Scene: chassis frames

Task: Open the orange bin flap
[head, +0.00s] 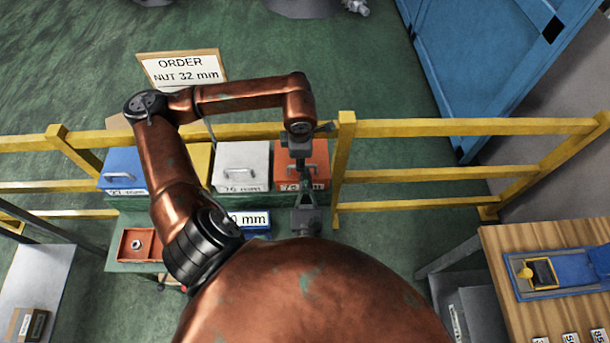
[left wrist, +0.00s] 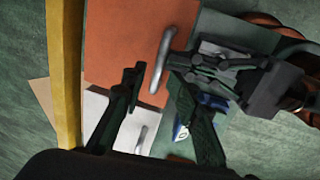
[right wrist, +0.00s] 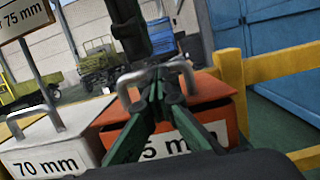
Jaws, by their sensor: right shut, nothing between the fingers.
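My left gripper comes down over this bin from above. In the left wrist view its open fingers (left wrist: 158,68) stand on either side of the handle (left wrist: 163,58). My right gripper (head: 303,178) reaches in from the front. In the right wrist view its fingers (right wrist: 162,75) are shut and empty, with their tips at the handle; whether they touch it is unclear.
A white 70 mm bin (head: 241,157) stands left of the orange one, and a blue bin (head: 122,165) farther left. A yellow railing (head: 440,128) runs behind, with a post close right of the orange bin. A wooden table (head: 510,243) is at right.

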